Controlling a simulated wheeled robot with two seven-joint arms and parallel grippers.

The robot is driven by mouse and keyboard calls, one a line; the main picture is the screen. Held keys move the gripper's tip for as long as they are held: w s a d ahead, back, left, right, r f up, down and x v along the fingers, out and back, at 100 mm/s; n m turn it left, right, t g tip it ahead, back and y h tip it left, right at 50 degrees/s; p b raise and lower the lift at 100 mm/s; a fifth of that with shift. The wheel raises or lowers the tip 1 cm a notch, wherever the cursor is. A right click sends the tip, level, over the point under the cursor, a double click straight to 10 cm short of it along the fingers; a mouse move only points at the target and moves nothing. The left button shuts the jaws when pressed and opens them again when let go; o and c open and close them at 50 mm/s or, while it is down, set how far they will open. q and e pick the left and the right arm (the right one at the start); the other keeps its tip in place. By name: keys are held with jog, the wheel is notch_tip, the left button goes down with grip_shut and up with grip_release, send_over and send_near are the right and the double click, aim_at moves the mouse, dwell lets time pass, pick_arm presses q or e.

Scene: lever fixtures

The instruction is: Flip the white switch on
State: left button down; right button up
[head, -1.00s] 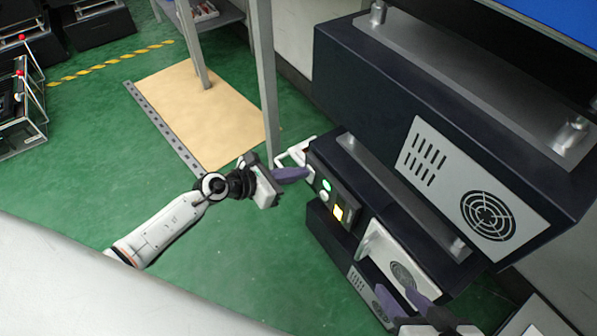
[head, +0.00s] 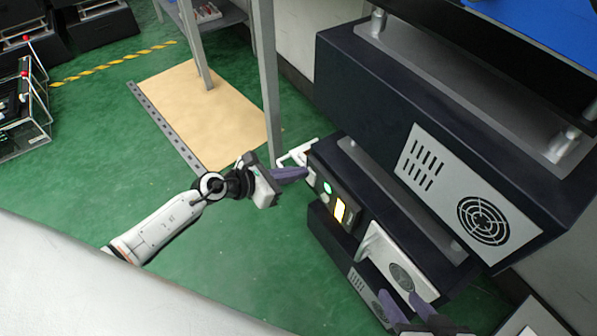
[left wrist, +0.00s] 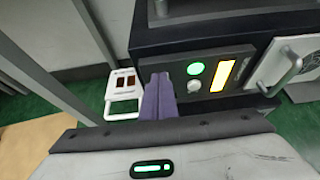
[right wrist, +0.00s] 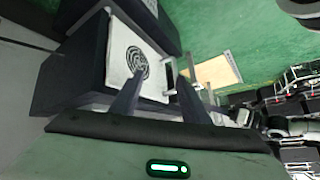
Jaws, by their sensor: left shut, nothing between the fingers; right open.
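A dark control panel (head: 335,195) on the front of a dark machine carries a lit green round light (left wrist: 195,68), a pale round button (left wrist: 194,87) below it and a glowing yellow-white rectangle (left wrist: 221,76). I cannot tell for certain which part is the white switch. My left gripper (head: 304,173) is shut and empty, its purple fingertips at the panel's left end. In the left wrist view the fingers (left wrist: 160,82) cover that end, so contact cannot be told. My right gripper (head: 402,299) is open and empty, in front of a white vented plate (head: 398,268).
The white plate has a handle (left wrist: 286,72). A grey shelf post (head: 267,90) stands close behind my left gripper. Green floor (head: 240,265) lies open in front.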

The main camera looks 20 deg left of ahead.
pick_arm(q)
jog(key=p+v, duration=0.3)
jog(key=v, duration=1)
jog(key=shift+w+d+r, duration=0.15)
jog(key=shift+d+r, duration=0.05)
jog(key=shift+r, duration=0.2)
pick_arm(e)
jog(key=shift+s+d+r+m+t, duration=0.15)
jog(key=shift+s+d+r+t, duration=0.2)
jog(key=shift+r, duration=0.3)
jog(key=shift+s+d+r+m+t, duration=0.15)
jog(key=shift+s+d+r+t, duration=0.2)
jog(key=shift+r, duration=0.3)
